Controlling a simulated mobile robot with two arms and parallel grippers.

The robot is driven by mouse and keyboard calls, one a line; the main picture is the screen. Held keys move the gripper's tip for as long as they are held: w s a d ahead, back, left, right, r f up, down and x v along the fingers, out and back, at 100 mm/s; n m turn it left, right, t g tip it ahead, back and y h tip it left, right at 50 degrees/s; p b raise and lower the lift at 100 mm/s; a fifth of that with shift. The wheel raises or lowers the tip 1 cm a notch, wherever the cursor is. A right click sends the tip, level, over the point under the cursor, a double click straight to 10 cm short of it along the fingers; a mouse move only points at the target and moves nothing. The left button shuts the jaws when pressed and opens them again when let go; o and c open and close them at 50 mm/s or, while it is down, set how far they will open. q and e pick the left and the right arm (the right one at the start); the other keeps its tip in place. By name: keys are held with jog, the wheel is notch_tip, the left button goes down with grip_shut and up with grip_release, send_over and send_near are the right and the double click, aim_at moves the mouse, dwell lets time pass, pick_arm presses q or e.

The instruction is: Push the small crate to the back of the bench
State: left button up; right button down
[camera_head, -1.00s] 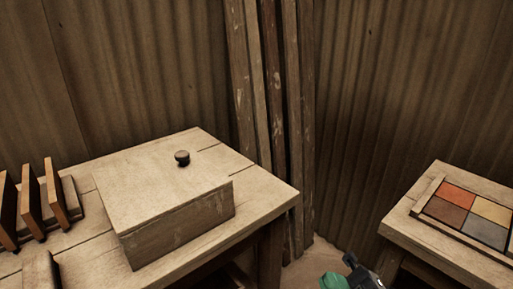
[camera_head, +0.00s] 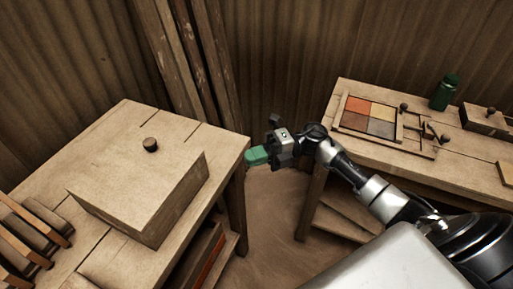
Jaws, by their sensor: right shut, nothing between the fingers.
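The small crate (camera_head: 130,190) looks like a pale wooden box with a flat top and a small dark round knob. It sits on the left wooden bench (camera_head: 125,118), with bare bench top behind it and to its right. My right gripper (camera_head: 256,156) has green fingertips and is shut and empty. In the picture it is at the right corner of that bench, apart from the crate; its exact height and depth are hard to tell. My left gripper is not in view.
Upright wooden slats (camera_head: 33,225) stand left of the crate. Tall planks (camera_head: 190,65) lean in the corner. Open floor lies between the benches.

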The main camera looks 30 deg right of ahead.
aim_at(204, 161)
jog(key=w+a, duration=0.1)
jog(key=a, duration=0.1)
jog(key=w+a+p, duration=0.1)
jog(key=a, duration=0.4)
jog(key=shift+w+a+r+p, duration=0.1)
jog(key=shift+w+r+p, duration=0.05)
jog(key=shift+w+p, duration=0.2)
jog(key=shift+w+a, duration=0.45)
jog(key=shift+w, duration=0.05)
jog(key=shift+d, duration=0.1)
jog(key=shift+w, duration=0.15)
jog(key=w+a+b, duration=0.4)
jog(key=w, duration=0.1)
jog(key=w+a+b, duration=0.2)
jog(key=shift+w+a+f+b, duration=0.1)
jog(key=shift+w+f+b, duration=0.1)
jog(key=shift+w+b, duration=0.2)
jog(key=shift+s, duration=0.1)
